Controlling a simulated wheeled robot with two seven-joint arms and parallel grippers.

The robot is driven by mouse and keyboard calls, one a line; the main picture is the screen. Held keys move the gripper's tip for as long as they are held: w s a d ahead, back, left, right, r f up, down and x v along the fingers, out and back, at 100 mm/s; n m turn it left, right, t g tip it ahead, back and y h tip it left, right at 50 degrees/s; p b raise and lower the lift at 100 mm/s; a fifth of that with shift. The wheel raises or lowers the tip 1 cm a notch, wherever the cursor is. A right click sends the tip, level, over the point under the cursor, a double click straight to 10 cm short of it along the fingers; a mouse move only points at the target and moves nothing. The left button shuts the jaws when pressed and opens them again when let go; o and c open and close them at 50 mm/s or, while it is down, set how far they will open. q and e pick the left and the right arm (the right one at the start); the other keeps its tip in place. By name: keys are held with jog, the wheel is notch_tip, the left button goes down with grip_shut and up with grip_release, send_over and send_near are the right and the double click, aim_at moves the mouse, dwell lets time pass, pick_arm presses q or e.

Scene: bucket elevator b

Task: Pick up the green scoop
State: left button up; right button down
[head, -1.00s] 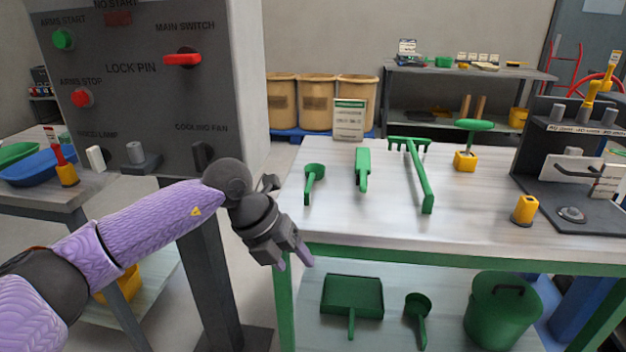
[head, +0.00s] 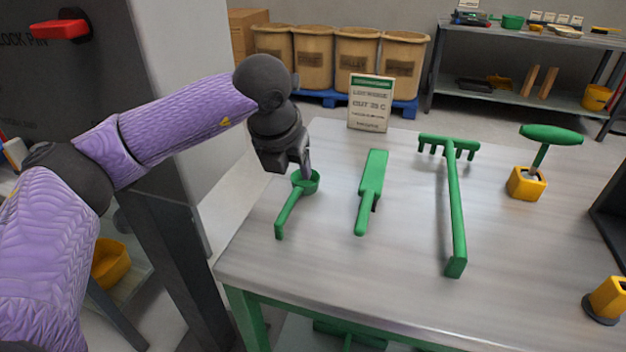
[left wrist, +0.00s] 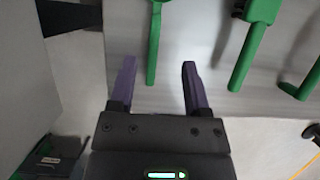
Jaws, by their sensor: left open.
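The green scoop (head: 288,213) lies at the left of the table top, its round cup at the back and its handle towards the front. In the left wrist view its handle (left wrist: 153,48) shows ahead, in line with the gap between the fingers. My left gripper (head: 304,170) points down over the scoop's cup, open and empty, and hides part of the cup. The left wrist view shows the two purple fingers (left wrist: 159,66) apart with nothing between them. I cannot tell how high the fingertips are above the scoop. My right gripper is out of view.
A green flat-bladed tool (head: 372,180) and a green rake (head: 456,215) lie right of the scoop. A sign (head: 370,103) stands at the table's back edge. A green-handled tool stands in a yellow holder (head: 525,184). A grey cabinet (head: 180,60) rises left of the table.

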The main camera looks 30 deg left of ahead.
aim_at(293, 195)
pick_arm(q)
jog(key=b+x, duration=0.1)
jog(key=x, duration=0.2)
jog(key=b+x, duration=0.2)
jog(key=x, duration=0.1)
jog(key=s+b+x, duration=0.1)
jog(key=x, duration=0.2)
jog(key=shift+a+f, duration=0.2)
jog(key=shift+f, duration=0.25)
jog(key=shift+w+r, duration=0.1)
jog(key=shift+c, duration=0.3)
jog(key=c, duration=0.7)
grip_shut()
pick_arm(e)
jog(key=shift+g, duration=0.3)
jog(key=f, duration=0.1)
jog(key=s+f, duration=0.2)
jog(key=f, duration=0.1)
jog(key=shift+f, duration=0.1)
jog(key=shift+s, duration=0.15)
